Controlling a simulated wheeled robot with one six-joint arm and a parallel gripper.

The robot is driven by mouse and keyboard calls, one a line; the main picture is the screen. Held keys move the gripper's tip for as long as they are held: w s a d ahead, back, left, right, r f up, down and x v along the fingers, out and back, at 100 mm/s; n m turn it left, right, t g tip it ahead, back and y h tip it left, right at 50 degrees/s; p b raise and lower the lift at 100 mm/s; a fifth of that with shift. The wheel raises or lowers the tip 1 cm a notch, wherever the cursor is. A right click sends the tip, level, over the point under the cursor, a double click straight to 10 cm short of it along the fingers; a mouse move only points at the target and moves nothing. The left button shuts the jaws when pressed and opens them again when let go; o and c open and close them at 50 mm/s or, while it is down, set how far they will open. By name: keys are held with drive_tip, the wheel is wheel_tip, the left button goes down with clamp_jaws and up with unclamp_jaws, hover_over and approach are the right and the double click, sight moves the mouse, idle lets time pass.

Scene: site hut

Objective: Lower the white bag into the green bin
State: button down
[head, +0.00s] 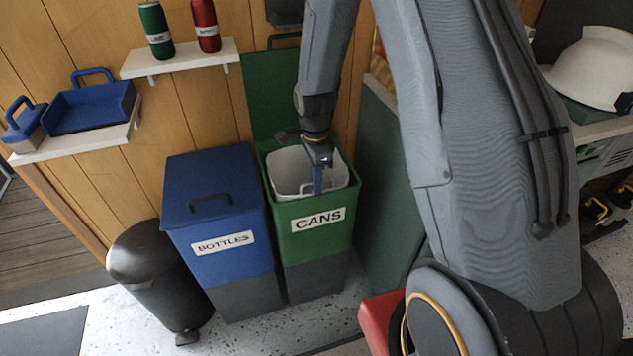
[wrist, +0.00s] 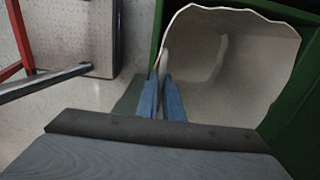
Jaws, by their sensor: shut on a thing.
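The green bin (head: 310,243), labelled CANS, stands with its lid (head: 270,85) raised against the wall. The white bag (head: 290,167) is inside the mouth of the bin, open at the top, with its upper edge near the bin's rim. In the wrist view the bag (wrist: 255,75) hangs open inside the green walls. My gripper (head: 317,188) is over the front part of the bin's mouth, pointing down. Its blue fingers (wrist: 163,90) are shut on the bag's edge. The bag's bottom is hidden in the head view.
A blue bin (head: 220,255) labelled BOTTLES, its lid down, stands left of the green bin. A black bin (head: 155,270) stands farther left. A dark green panel (head: 392,200) is close on the right. Shelves (head: 180,58) hold cans and blue tools above.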

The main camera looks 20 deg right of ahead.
drive_tip(key=c, duration=1.8)
unclamp_jaws()
drive_tip(key=shift+s+f, duration=0.2)
drive_tip(key=shift+f, duration=0.4)
drive_tip(key=shift+s, duration=0.1)
drive_tip(key=r, duration=0.6)
drive_tip(key=w+r, duration=0.1)
drive_tip(key=r, duration=0.2)
drive_tip(key=shift+r+b, duration=0.2)
drive_tip(key=shift+b, duration=0.1)
drive_tip(key=shift+s+r+n, duration=1.2)
drive_tip(key=shift+s+n, duration=1.8)
drive_tip(key=shift+s, duration=0.2)
drive_tip(key=shift+s+r+n, duration=1.2)
drive_tip(key=shift+s+n, duration=1.8)
drive_tip(key=shift+s, duration=0.25)
drive_tip(key=shift+s+r+n, duration=1.2)
drive_tip(key=shift+s+n, duration=1.8)
drive_tip(key=shift+s, duration=0.2)
